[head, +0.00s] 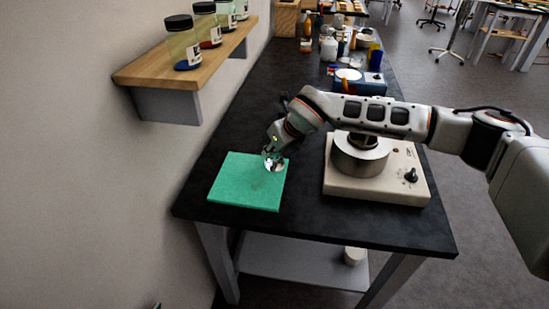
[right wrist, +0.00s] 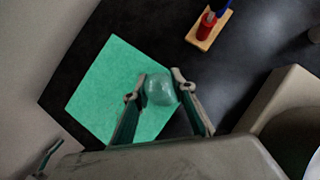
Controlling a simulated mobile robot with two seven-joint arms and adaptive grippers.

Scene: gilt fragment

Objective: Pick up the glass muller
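The glass muller (right wrist: 160,90) is a clear, rounded piece that looks greenish over the green mat. In the head view the glass muller (head: 274,163) is at the mat's upper right corner. Whether the muller touches the mat or is slightly raised, I cannot tell. A small part that looks like my left gripper (right wrist: 48,157) shows at the lower left of the right wrist view; its opening is hidden.
The green mat (head: 240,190) lies on the black bench (head: 300,214). A beige device with a metal pot (head: 360,160) stands right of it, under my right arm. A wooden shelf with jars (head: 190,68) juts from the left wall. Bottles and a blue box (head: 361,84) stand farther back.

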